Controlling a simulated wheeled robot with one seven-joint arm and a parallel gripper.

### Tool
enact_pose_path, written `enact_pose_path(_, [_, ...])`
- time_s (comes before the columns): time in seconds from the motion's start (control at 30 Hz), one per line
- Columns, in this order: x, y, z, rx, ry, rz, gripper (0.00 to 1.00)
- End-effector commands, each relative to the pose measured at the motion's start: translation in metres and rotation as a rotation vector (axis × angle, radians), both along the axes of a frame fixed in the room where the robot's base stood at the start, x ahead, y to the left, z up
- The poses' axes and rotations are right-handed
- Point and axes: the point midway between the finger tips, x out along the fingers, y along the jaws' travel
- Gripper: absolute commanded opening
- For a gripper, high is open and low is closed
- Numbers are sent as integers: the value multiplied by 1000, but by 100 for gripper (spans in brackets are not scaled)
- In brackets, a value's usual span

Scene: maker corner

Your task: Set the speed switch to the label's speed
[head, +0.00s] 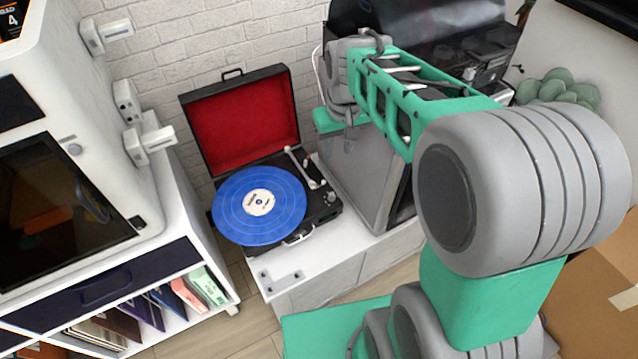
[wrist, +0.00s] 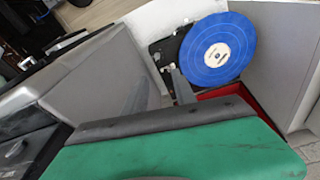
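The record player (head: 322,212) stands on a white cabinet with its red-lined lid (head: 242,118) open. A blue record (head: 232,212) lies on it, with a cream label (head: 259,202); the print is too small to read. The tonearm (head: 303,168) lies to the record's right. Small controls show on the deck's right side, but I cannot make out the speed switch or its setting. The wrist view also shows the record (wrist: 233,38) and label (wrist: 217,54).
A grey box-like unit (head: 362,172) stands close to the right of the player, under my gripper. A white machine (head: 70,130) on a shelf is at left. The cabinet's front top (head: 325,262) is mostly clear. A cardboard box (head: 600,290) is at right.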

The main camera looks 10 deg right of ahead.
Motion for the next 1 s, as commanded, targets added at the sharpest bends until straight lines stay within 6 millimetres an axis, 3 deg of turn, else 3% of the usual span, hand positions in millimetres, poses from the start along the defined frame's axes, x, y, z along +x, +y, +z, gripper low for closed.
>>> enact_pose_path(0.03, [29, 1, -43, -3, 36, 26, 33])
enact_pose_path(0.1, [68, 1, -84, -8, 72, 68, 33])
enact_pose_path(0.2, [110, 1, -145, -12, 116, 118, 33])
enact_pose_path(0.3, [134, 1, -192, -13, 144, 154, 33])
enact_pose_path(0.43, [147, 0, -219, -14, 159, 176, 33])
enact_pose_path(0.57, [149, 0, -234, -14, 163, 179, 33])
enact_pose_path(0.8, [148, -1, -279, -14, 164, 177, 33])
enact_pose_path(1.0, [149, -1, -297, -14, 159, 176, 33])
